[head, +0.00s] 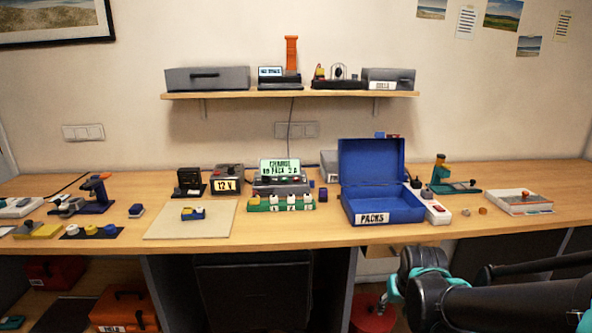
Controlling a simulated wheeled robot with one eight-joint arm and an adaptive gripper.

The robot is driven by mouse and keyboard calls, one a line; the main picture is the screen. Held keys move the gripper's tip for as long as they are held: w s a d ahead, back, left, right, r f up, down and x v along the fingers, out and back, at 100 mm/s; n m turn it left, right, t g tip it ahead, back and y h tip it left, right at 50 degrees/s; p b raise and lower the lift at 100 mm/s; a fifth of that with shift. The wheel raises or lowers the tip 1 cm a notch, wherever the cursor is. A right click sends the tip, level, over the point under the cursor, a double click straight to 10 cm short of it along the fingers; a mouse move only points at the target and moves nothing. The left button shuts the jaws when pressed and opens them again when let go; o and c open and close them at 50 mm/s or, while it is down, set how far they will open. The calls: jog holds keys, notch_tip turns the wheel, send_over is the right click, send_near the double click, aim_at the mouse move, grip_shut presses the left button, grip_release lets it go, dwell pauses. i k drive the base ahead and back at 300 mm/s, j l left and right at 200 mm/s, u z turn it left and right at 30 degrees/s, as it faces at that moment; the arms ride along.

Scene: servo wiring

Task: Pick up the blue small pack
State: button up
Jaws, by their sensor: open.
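Several small blue items could be the blue small pack; I cannot tell which. A small dark blue block (323,194) stands between the charger and the blue PACKS case. A small blue item with yellow and white parts (193,213) lies on the beige mat (165,231). A small dark blue and white piece (136,211) lies left of the mat. The blue case (373,160) is open, its lid raised, and looks empty. My arm links show at the lower right, in front of the bench edge. My gripper is not visible.
The charger (280,178) stands mid-bench, with a green rack (281,204) in front. A 12 V box (227,181) stands left of it. A white power strip (432,208) lies right of the case. The wall shelf (290,95) hangs above. Bare bench shows at front right.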

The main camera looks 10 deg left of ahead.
aim_at(187, 213)
jog(key=u, duration=1.3)
